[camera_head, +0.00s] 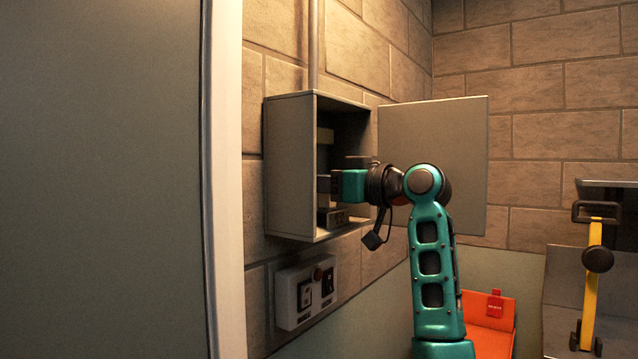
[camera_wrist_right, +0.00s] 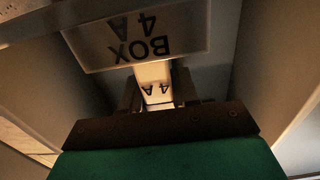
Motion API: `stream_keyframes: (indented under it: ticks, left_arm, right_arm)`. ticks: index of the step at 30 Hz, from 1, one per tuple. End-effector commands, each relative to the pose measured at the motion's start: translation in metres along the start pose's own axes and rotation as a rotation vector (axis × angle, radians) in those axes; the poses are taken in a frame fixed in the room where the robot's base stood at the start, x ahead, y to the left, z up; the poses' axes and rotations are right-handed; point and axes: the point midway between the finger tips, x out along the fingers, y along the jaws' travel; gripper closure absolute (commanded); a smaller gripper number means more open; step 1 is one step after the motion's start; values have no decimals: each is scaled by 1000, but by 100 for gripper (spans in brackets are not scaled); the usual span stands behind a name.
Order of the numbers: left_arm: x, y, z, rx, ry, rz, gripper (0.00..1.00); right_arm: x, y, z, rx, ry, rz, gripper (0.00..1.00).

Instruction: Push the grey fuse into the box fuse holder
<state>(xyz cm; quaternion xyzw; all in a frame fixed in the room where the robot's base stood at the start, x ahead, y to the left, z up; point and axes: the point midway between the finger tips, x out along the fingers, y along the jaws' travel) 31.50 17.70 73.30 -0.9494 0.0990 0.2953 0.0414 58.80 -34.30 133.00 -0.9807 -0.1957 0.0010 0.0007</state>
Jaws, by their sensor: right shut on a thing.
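The open grey wall box (camera_head: 290,170) is left of centre in the head view, with its door (camera_head: 455,140) swung out to the right. My right gripper (camera_head: 324,184) reaches into the box. In the right wrist view my right gripper (camera_wrist_right: 157,92) is shut on a pale fuse (camera_wrist_right: 152,75) marked "4 A", which looks cream rather than grey in this light. A plate (camera_wrist_right: 145,38) reading "BOX 4 A" upside down lies right behind the fuse's far end. Whether the fuse touches or sits in a holder there cannot be told. My left gripper is not in view.
A dark block (camera_head: 333,217) sits at the box's bottom. A white switch panel (camera_head: 303,292) is on the wall below. An orange bin (camera_head: 490,338) and a yellow-barred black handle (camera_head: 592,275) are at the right. The box walls stand close on both sides of my gripper.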

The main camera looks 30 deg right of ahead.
Motion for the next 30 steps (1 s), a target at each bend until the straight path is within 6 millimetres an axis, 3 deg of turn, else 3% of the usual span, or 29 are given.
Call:
stream_keyframes:
  ticks: [22, 23, 30]
  left_arm:
    - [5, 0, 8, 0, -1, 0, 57]
    - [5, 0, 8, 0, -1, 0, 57]
    - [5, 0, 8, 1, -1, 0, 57]
  right_arm:
    - [0, 0, 13, -1, 1, 1, 100]
    - [0, 0, 12, -1, 1, 1, 68]
    - [0, 0, 12, 0, 0, 0, 45]
